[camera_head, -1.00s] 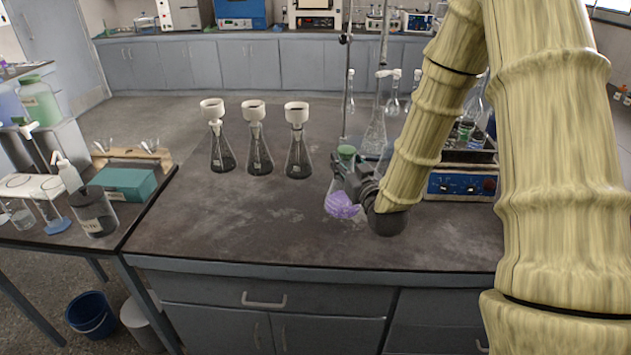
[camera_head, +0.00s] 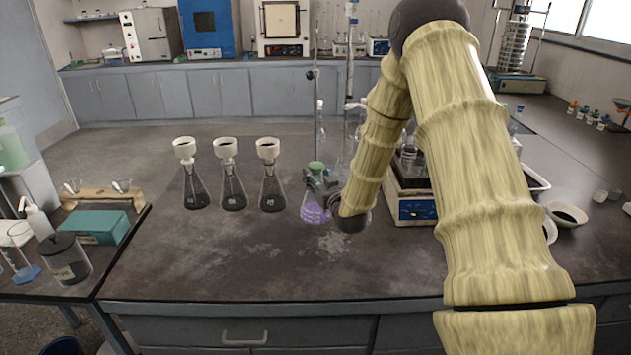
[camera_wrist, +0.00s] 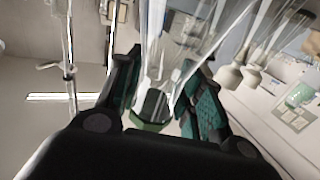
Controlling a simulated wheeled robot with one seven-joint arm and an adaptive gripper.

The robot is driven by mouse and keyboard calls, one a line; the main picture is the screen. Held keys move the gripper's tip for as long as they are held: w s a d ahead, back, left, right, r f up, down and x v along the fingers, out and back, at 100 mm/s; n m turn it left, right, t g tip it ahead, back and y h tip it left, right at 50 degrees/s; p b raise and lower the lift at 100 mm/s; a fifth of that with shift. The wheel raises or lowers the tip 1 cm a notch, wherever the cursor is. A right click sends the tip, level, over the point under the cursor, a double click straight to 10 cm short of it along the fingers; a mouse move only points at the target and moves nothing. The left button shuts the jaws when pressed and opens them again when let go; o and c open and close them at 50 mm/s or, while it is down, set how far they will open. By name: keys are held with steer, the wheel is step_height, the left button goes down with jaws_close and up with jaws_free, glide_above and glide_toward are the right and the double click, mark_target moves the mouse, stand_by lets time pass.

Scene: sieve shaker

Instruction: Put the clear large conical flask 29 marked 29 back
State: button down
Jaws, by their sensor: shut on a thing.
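A clear conical flask (camera_head: 313,213) with purple liquid and a green top (camera_head: 316,167) is near the middle of the dark bench in the head view. My gripper (camera_head: 322,186) is shut on its neck, coming from the right. I cannot read a number on this flask, and whether its base touches the bench is unclear. In the wrist view, my gripper (camera_wrist: 165,105) has a finger on each side of the clear glass and green top (camera_wrist: 150,125). My arm hides part of the flask's right side.
Several flasks are near: three with white funnels (camera_head: 232,188) stand in a row to the left. Stands and glassware (camera_head: 350,130) are behind, and a blue-fronted device (camera_head: 412,208) is to the right. The bench front (camera_head: 240,265) is clear.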

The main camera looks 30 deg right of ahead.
steer(key=shift+w+d, duration=0.3)
steer(key=shift+w, duration=0.2)
steer(key=shift+w+d, duration=0.25)
steer(key=shift+w, duration=0.2)
steer(key=shift+f+p, duration=0.75)
steer(key=shift+f, duration=1.2)
steer(key=c, duration=0.9)
jaws_free()
steer(key=shift+r, duration=0.2)
steer(key=s+b, duration=0.1)
steer(key=s, duration=0.3)
steer(key=s+a+b, duration=0.1)
steer(key=s, duration=0.3)
steer(key=s+a+b, duration=0.1)
steer(key=s, duration=0.3)
